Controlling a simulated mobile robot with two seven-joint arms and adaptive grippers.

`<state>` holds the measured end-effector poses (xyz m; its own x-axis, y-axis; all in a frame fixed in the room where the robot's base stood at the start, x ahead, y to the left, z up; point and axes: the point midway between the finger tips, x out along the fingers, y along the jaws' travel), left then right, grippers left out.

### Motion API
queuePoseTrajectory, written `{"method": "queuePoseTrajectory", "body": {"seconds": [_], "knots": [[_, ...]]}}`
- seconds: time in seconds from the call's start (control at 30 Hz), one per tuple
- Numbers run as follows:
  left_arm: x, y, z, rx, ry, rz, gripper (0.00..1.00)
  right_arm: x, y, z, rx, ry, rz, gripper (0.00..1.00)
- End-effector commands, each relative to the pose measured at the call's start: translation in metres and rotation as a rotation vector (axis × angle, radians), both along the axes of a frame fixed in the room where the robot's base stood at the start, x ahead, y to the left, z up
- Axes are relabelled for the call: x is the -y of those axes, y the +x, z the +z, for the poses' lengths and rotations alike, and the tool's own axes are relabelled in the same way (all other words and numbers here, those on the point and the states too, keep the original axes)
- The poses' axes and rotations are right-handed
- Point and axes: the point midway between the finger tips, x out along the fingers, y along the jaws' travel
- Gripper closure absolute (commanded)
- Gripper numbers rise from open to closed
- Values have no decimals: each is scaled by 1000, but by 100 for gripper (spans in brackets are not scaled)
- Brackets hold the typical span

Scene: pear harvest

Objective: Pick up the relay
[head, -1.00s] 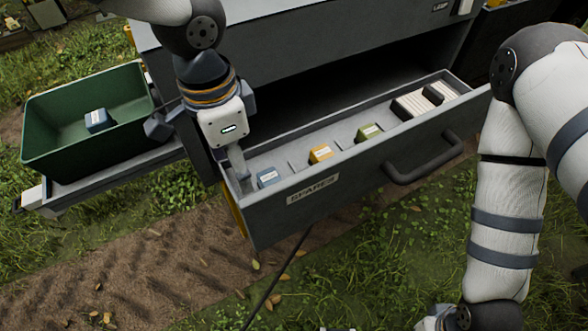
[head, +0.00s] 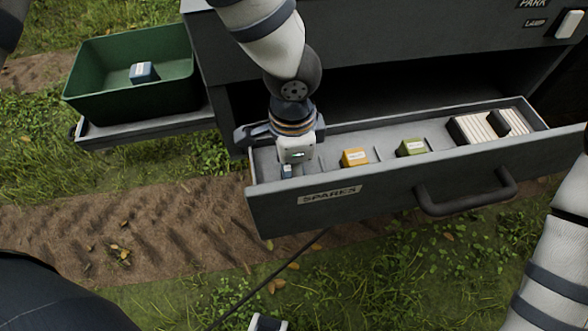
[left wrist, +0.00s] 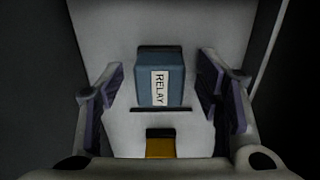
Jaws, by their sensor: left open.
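The relay is a small blue block with a white label reading RELAY; it shows in the left wrist view (left wrist: 146,82), standing in the drawer. In the head view the relay (head: 287,172) is mostly hidden by my left gripper (head: 290,166). The left gripper is directly over the left end of the drawer. In the left wrist view its open fingers (left wrist: 162,88) stand on either side of the relay, with a visible gap on both sides.
The open drawer labelled SPARES (head: 385,183) also holds a yellow block (head: 355,158), a green block (head: 412,147) and pale slats (head: 480,127). The cabinet (head: 400,45) overhangs the drawer's back.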

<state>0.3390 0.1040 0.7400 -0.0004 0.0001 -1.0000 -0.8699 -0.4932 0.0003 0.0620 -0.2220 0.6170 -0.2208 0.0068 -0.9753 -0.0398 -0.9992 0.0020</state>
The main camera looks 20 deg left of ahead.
Motion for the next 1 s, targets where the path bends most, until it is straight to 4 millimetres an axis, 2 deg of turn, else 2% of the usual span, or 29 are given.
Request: {"method": "queuePoseTrajectory", "body": {"seconds": [0.23,0.27,0.47,0.5,0.77,0.87,1.0], "knots": [[0,1,-4,3,-1,1,41,0,0,0,-1,0,0,60],[0,1,-4,3,-1,1,45,0,0,0,-1,0,0,60],[0,1,-4,3,-1,1,91,0,0,0,-1,0,0,60],[0,1,-4,3,-1,1,93,0,0,0,-1,0,0,60],[0,1,0,4,-1,1,93,0,0,0,2,0,0,60],[0,3,19,10,-2,4,93,0,4,4,14,0,0,60],[0,2,58,13,-3,3,93,0,10,10,37,0,0,60]]}}
